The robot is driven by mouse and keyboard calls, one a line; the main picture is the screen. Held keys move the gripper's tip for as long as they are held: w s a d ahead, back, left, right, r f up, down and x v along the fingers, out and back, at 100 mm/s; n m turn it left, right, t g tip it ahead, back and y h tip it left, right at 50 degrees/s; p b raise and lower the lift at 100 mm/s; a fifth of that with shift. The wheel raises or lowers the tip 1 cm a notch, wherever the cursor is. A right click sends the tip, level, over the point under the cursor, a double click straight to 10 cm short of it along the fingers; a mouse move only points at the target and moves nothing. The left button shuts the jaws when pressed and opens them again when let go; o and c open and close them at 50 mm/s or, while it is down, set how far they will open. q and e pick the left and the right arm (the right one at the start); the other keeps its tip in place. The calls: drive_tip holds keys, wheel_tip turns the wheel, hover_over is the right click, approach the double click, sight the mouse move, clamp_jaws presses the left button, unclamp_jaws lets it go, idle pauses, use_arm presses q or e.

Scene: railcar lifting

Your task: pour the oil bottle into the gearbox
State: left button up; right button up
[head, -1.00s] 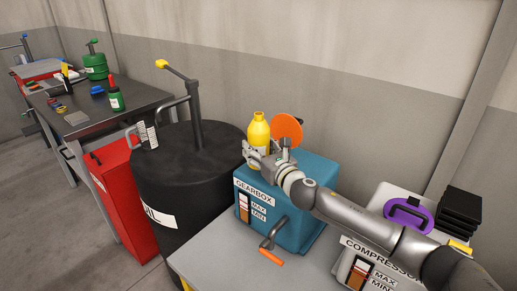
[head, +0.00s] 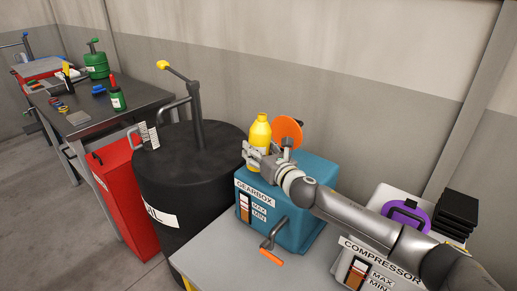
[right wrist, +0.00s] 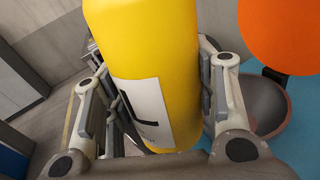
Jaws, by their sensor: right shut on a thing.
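The yellow oil bottle (head: 260,132) is upright in the head view, above the left back part of the teal gearbox (head: 310,172). My right gripper (head: 256,152) is shut on the bottle, with a finger on each side of it. In the right wrist view the bottle (right wrist: 145,50) fills the middle and shows a white label. An orange round cap (head: 288,130) stands up at the top of the gearbox, right of the bottle. A dark round opening rim (right wrist: 265,105) shows beside the gripper in the right wrist view. My left gripper is not in view.
A black oil drum (head: 180,170) with a pump handle stands left of the gearbox. The compressor (head: 378,262) with a purple cap (head: 410,213) is at the right, near black stacked boxes (head: 458,210). A dark workbench (head: 135,100) is at the back left.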

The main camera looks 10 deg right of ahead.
drive_tip(key=shift+s+a+r+m+g+p, duration=0.15)
drive_tip(key=shift+r+m+g+p, duration=0.25)
drive_tip(key=shift+m+p, duration=0.55)
drive_tip(key=shift+s+a+f+m+g+p, duration=0.15)
drive_tip(key=shift+m+g+p, duration=0.25)
drive_tip(key=shift+m+p, duration=0.4)
drive_tip(key=shift+a+r+m+g+p, duration=0.1)
drive_tip(key=shift+m+g+p, duration=0.4)
drive_tip(key=shift+p, duration=0.4)
drive_tip(key=shift+s+a+m, duration=0.1)
drive_tip(key=shift+m, duration=0.15)
drive_tip(key=shift+s+a+f+m+y+p, duration=0.15)
drive_tip(key=shift+s+a+m+y+p, duration=0.2)
drive_tip(key=shift+m+p, duration=0.2)
drive_tip(key=shift+s+a+f+m+g+y+p, duration=0.25)
drive_tip(key=shift+a+m+g+p, duration=0.15)
drive_tip(key=shift+m+g, duration=0.25)
drive_tip(key=shift+s+a+f+m+g+y+p, duration=0.2)
drive_tip(key=shift+a+f+m+g+y+p, duration=0.1)
drive_tip(key=shift+m+p, duration=0.5)
